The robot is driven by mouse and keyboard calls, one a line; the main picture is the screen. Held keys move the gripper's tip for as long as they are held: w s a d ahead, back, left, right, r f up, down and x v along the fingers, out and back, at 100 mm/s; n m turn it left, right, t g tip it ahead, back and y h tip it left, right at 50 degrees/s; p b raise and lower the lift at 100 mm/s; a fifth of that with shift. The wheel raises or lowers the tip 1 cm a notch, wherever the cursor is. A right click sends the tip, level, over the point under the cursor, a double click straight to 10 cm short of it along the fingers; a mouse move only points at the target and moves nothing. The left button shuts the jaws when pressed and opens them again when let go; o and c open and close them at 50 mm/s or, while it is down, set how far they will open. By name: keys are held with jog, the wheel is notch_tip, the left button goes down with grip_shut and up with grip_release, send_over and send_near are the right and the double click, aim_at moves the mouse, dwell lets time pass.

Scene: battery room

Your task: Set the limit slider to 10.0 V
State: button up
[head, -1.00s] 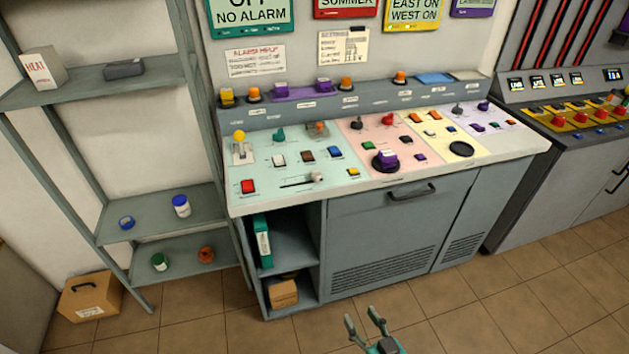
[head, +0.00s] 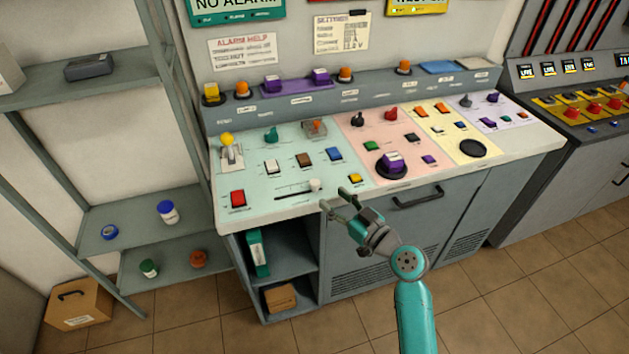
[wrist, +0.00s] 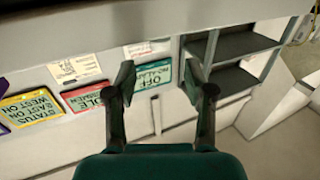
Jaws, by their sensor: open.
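The limit slider is a dark horizontal slot with a pale knob (head: 315,185) at its right end, on the front of the light green panel section (head: 245,180). My gripper (head: 334,198) is open and empty, just right of and in front of the knob, apart from it, near the console's front edge. In the wrist view, my gripper (wrist: 158,80) shows two spread fingers with nothing between them but the wall and signs behind. The slider is not identifiable in the wrist view. The scale marks by the slot are too small to read.
Near the slider are a red button (head: 238,198), a yellow button (head: 355,178) and a purple knob on a black dial (head: 392,162). A settings note (head: 341,33) hangs on the wall; its last line seems to read 11.2 V. Shelves (head: 130,215) stand at the left.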

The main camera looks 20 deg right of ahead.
aim_at(318, 186)
jog(key=x, duration=0.8)
jog(key=shift+w, duration=0.1)
jog(key=shift+c, duration=0.3)
jog(key=shift+a, duration=0.1)
grip_shut()
